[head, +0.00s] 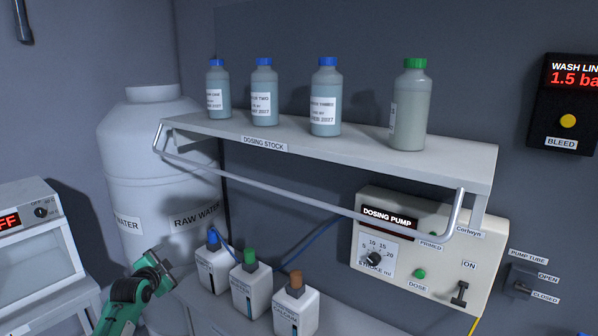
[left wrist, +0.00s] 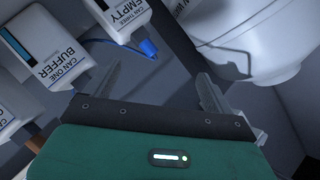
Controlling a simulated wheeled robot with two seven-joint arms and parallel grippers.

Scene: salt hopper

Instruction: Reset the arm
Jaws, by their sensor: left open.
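My left gripper (head: 158,269) is at the lower left of the head view, in front of the white raw water tank (head: 150,175) and left of the white cans. Its green body and two dark fingers also show in the left wrist view (left wrist: 165,95). The fingers are apart with nothing between them. In the left wrist view the can marked buffer (left wrist: 48,55) and the can marked empty (left wrist: 115,15) lie beyond the fingers to the left. My right gripper is in neither view.
A shelf (head: 330,160) with a front rail holds several bottles, three blue-capped and one green-capped (head: 410,110). Below are three cans, one orange-capped (head: 290,308), and the dosing pump (head: 420,250). A white device (head: 35,240) stands left. A bleed panel (head: 566,105) is at right.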

